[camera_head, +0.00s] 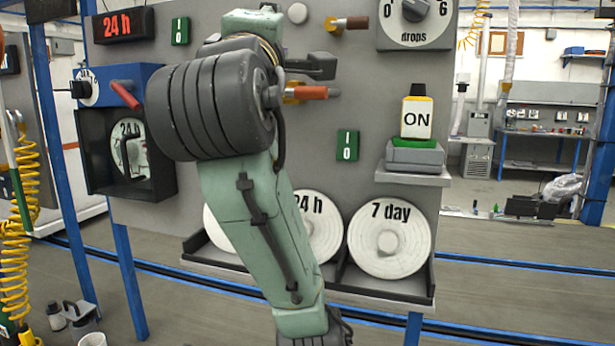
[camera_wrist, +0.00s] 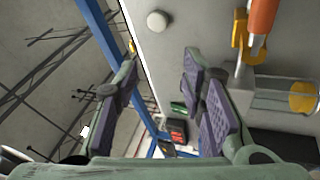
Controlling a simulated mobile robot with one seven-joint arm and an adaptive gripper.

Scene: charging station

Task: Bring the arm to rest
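My arm (camera_head: 245,200) is raised in front of the grey panel (camera_head: 340,190), bent at a large dark ribbed joint. In the wrist view my gripper (camera_wrist: 158,75) has its two purple-padded fingers spread apart, with nothing held between them. The panel (camera_wrist: 180,40) lies beyond the fingers, and a round light knob (camera_wrist: 157,21) on it is clear of them. An orange handle (camera_wrist: 262,15) with a yellow fitting is to the right of the right finger. In the head view my arm hides most of the gripper.
The panel carries an orange-handled valve (camera_head: 312,92), a blue box with a red lever (camera_head: 126,95), and a dial (camera_head: 415,15). Discs, including a 7 day disc (camera_head: 390,215), stand in a lower rack (camera_head: 385,288).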

